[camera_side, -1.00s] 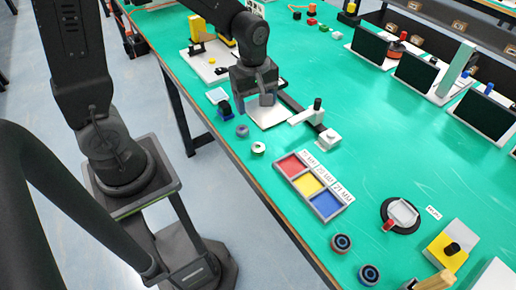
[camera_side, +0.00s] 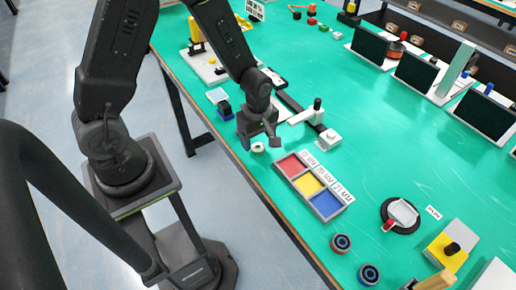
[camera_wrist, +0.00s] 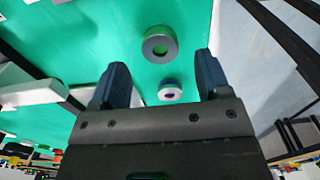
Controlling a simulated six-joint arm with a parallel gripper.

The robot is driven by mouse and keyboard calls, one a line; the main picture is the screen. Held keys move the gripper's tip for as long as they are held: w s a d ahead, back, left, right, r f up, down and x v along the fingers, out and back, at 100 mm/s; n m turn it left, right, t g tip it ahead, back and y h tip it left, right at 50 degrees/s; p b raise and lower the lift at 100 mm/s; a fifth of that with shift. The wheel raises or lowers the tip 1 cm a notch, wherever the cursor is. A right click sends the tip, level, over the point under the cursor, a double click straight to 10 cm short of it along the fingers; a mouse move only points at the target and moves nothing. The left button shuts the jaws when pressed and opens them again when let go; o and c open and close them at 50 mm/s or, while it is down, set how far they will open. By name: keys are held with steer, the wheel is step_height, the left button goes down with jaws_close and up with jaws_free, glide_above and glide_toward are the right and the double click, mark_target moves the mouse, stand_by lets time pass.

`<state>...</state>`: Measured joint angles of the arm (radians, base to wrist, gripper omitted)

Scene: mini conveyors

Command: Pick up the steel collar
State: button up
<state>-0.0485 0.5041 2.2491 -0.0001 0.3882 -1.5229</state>
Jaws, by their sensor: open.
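Two small rings lie on the green table below my gripper. A grey metallic ring with a green-tinted side (camera_wrist: 160,45) looks like the steel collar. It probably is the pale ring (camera_side: 258,148) in the side view, just by my fingertips. The second ring (camera_wrist: 170,91) is whitish with a blue-purple centre and appears between the fingers in the wrist view. In the side view my arm hides it. My gripper (camera_side: 260,142) is open and points down above the rings. Its fingers (camera_wrist: 162,70) are well apart with nothing held between them.
A tray with red, yellow and blue squares (camera_side: 285,161) sits just right of my gripper. The table edge runs close on the near side.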

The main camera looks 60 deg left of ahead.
mark_target(258, 147)
step_height(258, 147, down, 3)
steer(key=shift+d+f, duration=0.1)
steer(key=shift+f, duration=0.05)
steer(key=c, duration=1)
